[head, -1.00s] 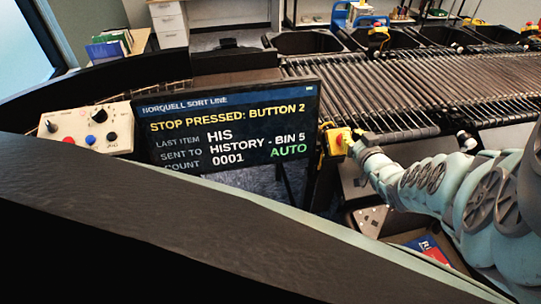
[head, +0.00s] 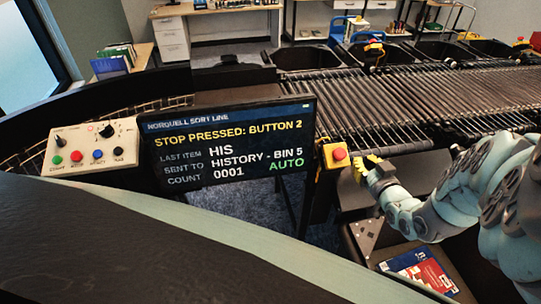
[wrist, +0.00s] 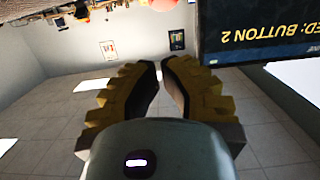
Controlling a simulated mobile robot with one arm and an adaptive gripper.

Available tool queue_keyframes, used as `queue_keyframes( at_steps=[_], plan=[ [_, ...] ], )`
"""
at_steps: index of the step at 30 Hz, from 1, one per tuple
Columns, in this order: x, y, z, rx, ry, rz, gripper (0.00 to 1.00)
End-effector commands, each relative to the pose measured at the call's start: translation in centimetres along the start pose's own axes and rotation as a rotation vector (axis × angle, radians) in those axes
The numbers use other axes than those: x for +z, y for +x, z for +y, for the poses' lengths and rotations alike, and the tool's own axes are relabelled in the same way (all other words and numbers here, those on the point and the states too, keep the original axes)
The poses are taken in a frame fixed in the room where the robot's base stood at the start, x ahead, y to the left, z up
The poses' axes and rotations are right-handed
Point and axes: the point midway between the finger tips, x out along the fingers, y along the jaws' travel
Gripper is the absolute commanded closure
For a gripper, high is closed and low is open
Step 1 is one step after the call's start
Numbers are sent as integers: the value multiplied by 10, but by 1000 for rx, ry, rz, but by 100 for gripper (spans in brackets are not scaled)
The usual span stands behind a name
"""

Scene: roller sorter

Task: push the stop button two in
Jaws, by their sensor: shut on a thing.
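A yellow stop box (head: 330,160) with a red button cap (head: 340,154) stands at the right edge of the screen. No number is readable on it. The screen (head: 228,145) reads "STOP PRESSED: BUTTON 2". My gripper (head: 364,167), with yellow fingers, is just right of the button and apart from it. In the wrist view, my gripper's fingers (wrist: 164,68) are nearly together, with a narrow gap and no object visible between them. A reddish round shape, perhaps the button cap, is cut off at the top edge of that view.
A control panel (head: 92,147) with coloured buttons and knobs is at left. The roller conveyor (head: 400,105) runs behind my arm. Black bins (head: 308,58) line its far side, with other red-and-yellow stop buttons (head: 374,46). A bin with a book (head: 425,268) is below my arm.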

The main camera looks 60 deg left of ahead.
Motion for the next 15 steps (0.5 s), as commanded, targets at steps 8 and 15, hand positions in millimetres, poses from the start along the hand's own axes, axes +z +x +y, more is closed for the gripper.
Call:
queue_keyframes(
  at_steps=[8,15],
  plan=[
    [-1,-25,1,2,1,0,100],
    [0,-27,0,1,1,1,100]
  ],
)
